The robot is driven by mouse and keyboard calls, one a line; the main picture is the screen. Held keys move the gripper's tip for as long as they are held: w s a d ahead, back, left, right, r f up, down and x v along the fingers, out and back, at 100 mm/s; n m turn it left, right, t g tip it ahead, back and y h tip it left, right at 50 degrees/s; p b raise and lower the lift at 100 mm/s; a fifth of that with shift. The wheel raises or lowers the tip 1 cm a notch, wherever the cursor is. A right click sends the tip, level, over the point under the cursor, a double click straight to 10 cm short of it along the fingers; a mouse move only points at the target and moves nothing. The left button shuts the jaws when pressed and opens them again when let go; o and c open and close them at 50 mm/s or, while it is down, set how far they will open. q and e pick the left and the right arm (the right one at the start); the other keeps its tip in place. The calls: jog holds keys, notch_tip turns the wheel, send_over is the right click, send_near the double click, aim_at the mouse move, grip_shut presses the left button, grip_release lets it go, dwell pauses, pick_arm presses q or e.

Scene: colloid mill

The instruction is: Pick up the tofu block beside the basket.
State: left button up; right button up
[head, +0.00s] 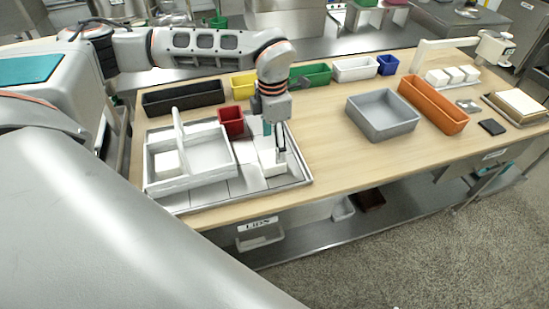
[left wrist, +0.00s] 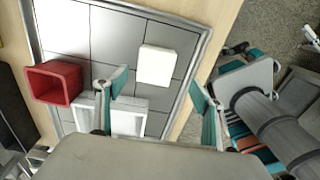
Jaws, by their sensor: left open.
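The white tofu block (head: 268,164) lies on the tiled metal tray (head: 238,187), to the right of the white basket (head: 190,182). The block also shows in the left wrist view (left wrist: 155,65), flat on the tiles and apart from the basket's rim (left wrist: 112,128). Another white block (head: 167,162) sits inside the basket. My left gripper (head: 275,146) points down over the block beside the basket. In the left wrist view its teal fingers (left wrist: 158,82) are spread, with nothing held; the block shows beyond the gap. The gripper partly hides the block in the head view.
A red bin (head: 231,121) stands at the tray's far side. Black (head: 183,98), yellow (head: 243,86) and green (head: 312,74) bins line the back. A grey bin (head: 382,115) and an orange bin (head: 432,105) stand right; bare tabletop lies between tray and grey bin.

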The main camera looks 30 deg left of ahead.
aim_at(272, 157)
pick_arm(q)
jog(key=shift+w+a+f, duration=0.1)
jog(key=shift+a+f, duration=0.1)
jog(key=shift+a, duration=0.1)
jog(key=shift+f+p, duration=0.35)
jog(key=shift+f, duration=3.2)
jog(key=c, duration=0.9)
